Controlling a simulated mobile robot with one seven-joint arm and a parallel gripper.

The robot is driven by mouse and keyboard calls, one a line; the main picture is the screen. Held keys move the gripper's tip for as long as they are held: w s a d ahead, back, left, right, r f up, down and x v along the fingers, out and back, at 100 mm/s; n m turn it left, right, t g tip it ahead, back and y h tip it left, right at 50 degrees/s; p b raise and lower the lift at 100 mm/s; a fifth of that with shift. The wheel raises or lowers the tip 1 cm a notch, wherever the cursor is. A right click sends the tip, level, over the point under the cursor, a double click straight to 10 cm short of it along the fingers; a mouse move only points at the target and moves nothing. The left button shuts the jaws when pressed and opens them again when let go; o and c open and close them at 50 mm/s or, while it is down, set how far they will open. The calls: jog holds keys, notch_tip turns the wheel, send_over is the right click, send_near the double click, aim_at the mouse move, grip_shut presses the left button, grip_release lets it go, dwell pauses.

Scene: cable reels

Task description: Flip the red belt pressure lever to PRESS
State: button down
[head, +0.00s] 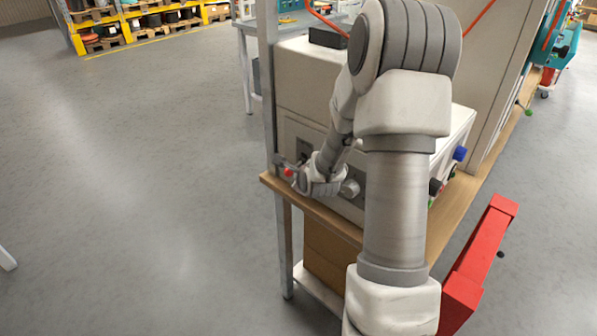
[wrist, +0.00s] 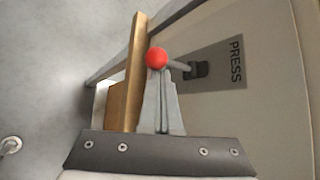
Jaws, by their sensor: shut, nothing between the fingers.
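The lever's red ball knob (wrist: 156,58) sits on a short grey shaft. The shaft comes out of a dark slot (wrist: 196,70) in a grey plate (wrist: 226,85). The plate carries the word PRESS (wrist: 236,62). In the wrist view the knob lies on the side of the slot away from that word. The knob also shows in the head view (head: 289,172), at the machine's front left corner. My gripper (wrist: 160,76) is shut and empty, with its fingertips at the knob. I cannot tell whether they touch it. My arm hides part of the panel in the head view.
The white machine (head: 300,75) stands on a wooden-topped bench (head: 335,222). A metal post (head: 267,85) rises close left of the lever. A red object (head: 478,255) stands at lower right. Open floor lies left.

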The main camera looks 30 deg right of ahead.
jog(key=r+y+p, duration=0.1)
jog(key=p, duration=0.2)
jog(key=shift+m+g+p, duration=0.4)
jog(key=shift+r, duration=0.15)
jog(key=shift+r+p, duration=0.6)
jog(key=shift+p, duration=0.15)
jog(key=shift+r, duration=0.2)
